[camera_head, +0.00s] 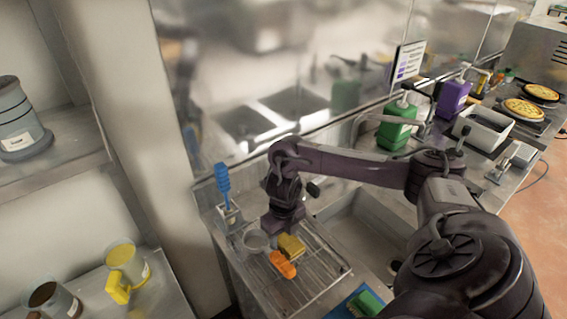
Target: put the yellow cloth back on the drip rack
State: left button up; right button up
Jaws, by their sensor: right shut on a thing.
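The yellow cloth (292,245) is a small folded block at the middle of the picture, over the far part of the drip rack. My right gripper (284,229) is directly above it, pointing down and shut on it. The fingertips are partly hidden, and I cannot tell whether the cloth touches the wires. The drip rack (318,279) is a metal wire grid beside the sink. My left gripper is not in view.
An orange item (283,264) lies on the rack just in front of the cloth. The sink basin (345,235) is to the right. A green item (369,302) lies near the front.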

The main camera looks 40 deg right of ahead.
jog(key=shift+f, duration=0.25)
jog(key=o, duration=1)
jog(key=shift+c, duration=0.2)
jog(key=shift+r, duration=0.1)
jog(key=shift+r, duration=0.2)
jog(key=shift+f, duration=0.25)
